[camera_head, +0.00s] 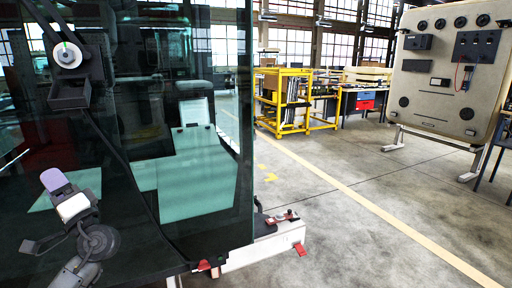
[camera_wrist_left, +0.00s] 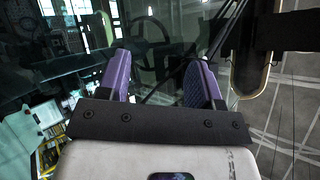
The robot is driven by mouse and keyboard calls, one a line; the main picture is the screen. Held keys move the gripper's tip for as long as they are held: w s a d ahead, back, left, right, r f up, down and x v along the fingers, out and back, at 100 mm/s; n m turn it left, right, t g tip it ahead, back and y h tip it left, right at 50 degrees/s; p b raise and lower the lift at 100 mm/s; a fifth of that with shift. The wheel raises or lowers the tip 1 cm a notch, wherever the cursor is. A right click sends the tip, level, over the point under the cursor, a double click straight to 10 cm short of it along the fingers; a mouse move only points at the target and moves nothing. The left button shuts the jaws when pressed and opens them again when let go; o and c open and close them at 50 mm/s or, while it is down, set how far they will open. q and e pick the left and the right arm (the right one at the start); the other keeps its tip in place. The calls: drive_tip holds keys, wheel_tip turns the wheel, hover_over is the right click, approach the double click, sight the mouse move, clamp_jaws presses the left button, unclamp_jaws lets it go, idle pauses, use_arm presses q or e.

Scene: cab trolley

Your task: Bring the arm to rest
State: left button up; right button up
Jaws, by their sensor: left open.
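My left gripper (camera_head: 58,188) is at the lower left of the head view, in front of the dark glass of the cab (camera_head: 200,150). Its purple finger pads and white body show there, with the arm coming from the bottom left. In the left wrist view the gripper (camera_wrist_left: 160,82) has its two purple fingers spread well apart. Nothing is between them; the space between shows only the dark cab background. My right gripper does not show in either view.
The cab stands close on the left, with a white ledge (camera_head: 262,247) and red parts at its lower edge. A yellow rack (camera_head: 290,100) and a beige instrument panel (camera_head: 440,90) stand farther off at the right. The concrete floor between is clear.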

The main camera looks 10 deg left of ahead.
use_arm(q)
drive_tip(key=s+d+f+m+t+h+p, duration=0.15)
drive_tip(key=s+d+f+h+p, duration=0.4)
drive_tip(key=d+h, duration=0.6)
drive_tip(key=s+d+f+m+t+h+p, duration=0.1)
drive_tip(key=s+d+f+t+h+p, duration=0.2)
drive_tip(key=d+f+h+p, duration=0.55)
drive_tip(key=s+d+f+g+h+p, duration=0.2)
drive_tip(key=s+d+f+g+p, duration=0.15)
drive_tip(key=s, duration=0.55)
drive_tip(key=s+d+f+n+g+h+p, duration=0.1)
drive_tip(key=s+d+f+g+h+p, duration=0.3)
drive_tip(key=s, duration=0.6)
drive_tip(key=s+d+f+g+y+p, duration=0.1)
drive_tip(key=s+d+f+p, duration=0.1)
drive_tip(key=s+p, duration=0.55)
wheel_tip(320, 180, up, 37)
drive_tip(key=p, duration=3.5)
drive_tip(key=shift+s+a, duration=0.25)
drive_tip(key=shift+s, duration=0.1)
drive_tip(key=shift+r, duration=0.1)
